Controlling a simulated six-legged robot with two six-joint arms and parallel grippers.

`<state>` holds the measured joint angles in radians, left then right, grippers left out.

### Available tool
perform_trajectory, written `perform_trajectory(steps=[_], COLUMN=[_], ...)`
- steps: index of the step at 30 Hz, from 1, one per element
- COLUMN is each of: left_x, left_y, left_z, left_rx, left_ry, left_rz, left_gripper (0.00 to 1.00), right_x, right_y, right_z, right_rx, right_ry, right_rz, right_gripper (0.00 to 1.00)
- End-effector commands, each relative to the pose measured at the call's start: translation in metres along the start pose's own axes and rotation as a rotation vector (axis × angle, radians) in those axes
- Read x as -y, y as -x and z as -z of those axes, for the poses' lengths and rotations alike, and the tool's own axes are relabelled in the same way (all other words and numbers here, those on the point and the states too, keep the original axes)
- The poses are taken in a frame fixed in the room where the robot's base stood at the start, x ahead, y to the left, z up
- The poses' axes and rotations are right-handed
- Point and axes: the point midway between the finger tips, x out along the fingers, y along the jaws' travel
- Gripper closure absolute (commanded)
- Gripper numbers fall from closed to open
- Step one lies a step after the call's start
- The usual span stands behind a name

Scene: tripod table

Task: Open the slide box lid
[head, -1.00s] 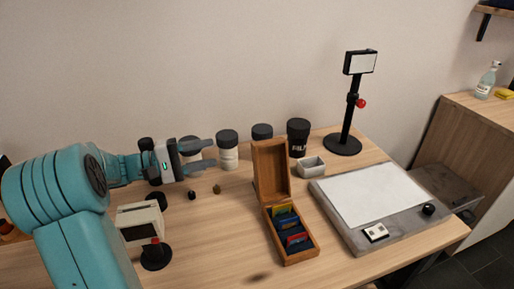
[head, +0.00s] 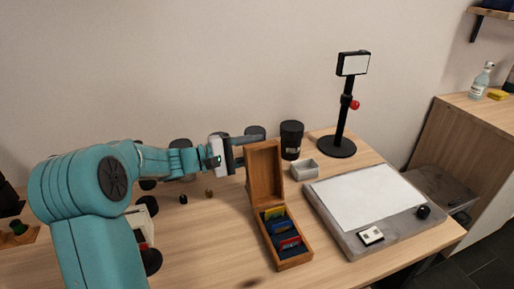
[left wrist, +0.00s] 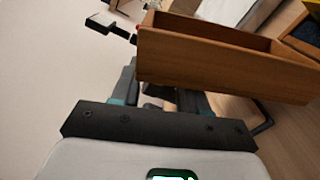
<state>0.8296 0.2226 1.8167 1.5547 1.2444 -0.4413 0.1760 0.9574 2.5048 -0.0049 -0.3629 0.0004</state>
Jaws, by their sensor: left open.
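The wooden slide box (head: 292,262) stands on the table with several coloured slides inside its open front part. Its lid (head: 265,172) stands up at the box's far end, so the box is open. My left gripper (head: 246,150) is open, its fingers pointing right, at the upper left of the lid. Part of it is hidden behind the lid. In the left wrist view the lid (left wrist: 220,65) fills the upper right and covers part of the fingers; I cannot tell whether they touch it. My right gripper is not in view.
A dark jar (head: 291,140) and a small grey tray (head: 304,169) stand behind the box. A light panel (head: 366,198) lies to its right, with a black stand (head: 338,147) behind. Front table space by the box is clear.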

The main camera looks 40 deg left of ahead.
Motion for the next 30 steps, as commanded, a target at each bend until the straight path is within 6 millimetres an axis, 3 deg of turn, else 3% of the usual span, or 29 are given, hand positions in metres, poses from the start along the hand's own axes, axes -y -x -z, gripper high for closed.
perform_trajectory(steps=[4, 12, 14, 16, 17, 23, 30], left_x=[-0.001, -0.001, -0.001, -0.001, -0.001, 0.001, -0.004], left_y=[-0.011, -0.013, -0.013, -0.012, -0.012, -0.012, -0.013], left_z=[0.0, 0.001, 0.001, 0.001, 0.001, 0.0, -0.016], left_rx=[0.0, -0.002, -0.002, -0.002, -0.002, -0.001, 0.0], left_ry=[-0.001, -0.001, -0.001, -0.001, -0.001, -0.017, -0.178], left_rz=[0.0, -0.001, -0.001, -0.001, -0.001, -0.001, -0.003], left_gripper=[0.56, 0.56, 0.72, 0.95, 1.0, 1.0, 1.0], right_x=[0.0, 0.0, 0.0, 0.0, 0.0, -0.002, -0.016], right_y=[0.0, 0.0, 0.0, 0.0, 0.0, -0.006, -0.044], right_z=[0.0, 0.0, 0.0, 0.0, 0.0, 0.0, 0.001], right_rx=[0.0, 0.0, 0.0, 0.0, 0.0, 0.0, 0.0], right_ry=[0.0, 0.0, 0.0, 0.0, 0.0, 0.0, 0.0], right_rz=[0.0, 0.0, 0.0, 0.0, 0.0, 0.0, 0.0], right_gripper=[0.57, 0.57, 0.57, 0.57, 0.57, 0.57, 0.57])
